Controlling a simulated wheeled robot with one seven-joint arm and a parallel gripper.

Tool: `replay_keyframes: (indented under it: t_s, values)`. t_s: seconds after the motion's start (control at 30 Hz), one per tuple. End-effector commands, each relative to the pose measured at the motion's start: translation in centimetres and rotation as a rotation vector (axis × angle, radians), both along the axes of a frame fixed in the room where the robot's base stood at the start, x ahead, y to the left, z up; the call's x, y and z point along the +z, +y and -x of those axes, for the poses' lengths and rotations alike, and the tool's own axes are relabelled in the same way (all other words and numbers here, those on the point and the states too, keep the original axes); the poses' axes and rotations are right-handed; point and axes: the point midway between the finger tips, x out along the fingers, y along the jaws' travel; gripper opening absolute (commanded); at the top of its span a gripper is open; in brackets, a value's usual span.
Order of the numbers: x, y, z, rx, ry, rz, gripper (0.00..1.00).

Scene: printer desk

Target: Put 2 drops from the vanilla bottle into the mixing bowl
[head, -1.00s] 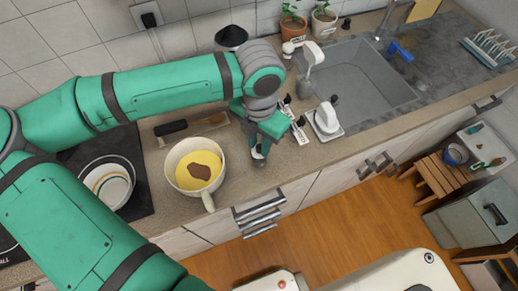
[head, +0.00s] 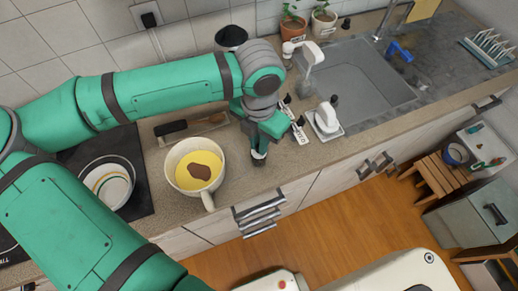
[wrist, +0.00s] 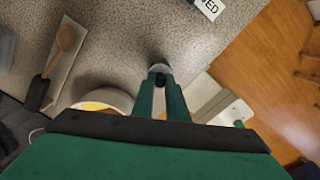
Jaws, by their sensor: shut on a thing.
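The mixing bowl (head: 178,182) is a cream-white bowl with a handle towards the counter's front edge. It holds yellow contents with a brown patch. Its rim also shows at the lower left of the wrist view (wrist: 118,97). My gripper (head: 261,152) is to the right of the bowl, apart from it, pointing down over the counter. In the wrist view my gripper (wrist: 160,72) is shut on a small grey-white thing with a dark part. I take it for the vanilla bottle (head: 259,159); the fingers hide most of it, and no label shows.
A white device (head: 326,119) and labelled cards (head: 299,132) stand right of my gripper. A tray with a wooden spoon (wrist: 66,38) lies behind the bowl. The counter between bowl and gripper is clear.

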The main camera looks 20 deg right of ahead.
Motion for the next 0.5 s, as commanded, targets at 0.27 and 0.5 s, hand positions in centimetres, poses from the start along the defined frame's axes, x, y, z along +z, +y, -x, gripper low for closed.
replay_keyframes:
  t_s: [0.27, 0.5]
  values:
    - [0.05, 0.01, -0.01, 0.000, 0.000, 0.000, 0.07]
    - [0.55, 0.01, -0.01, 0.000, 0.000, 0.000, 0.07]
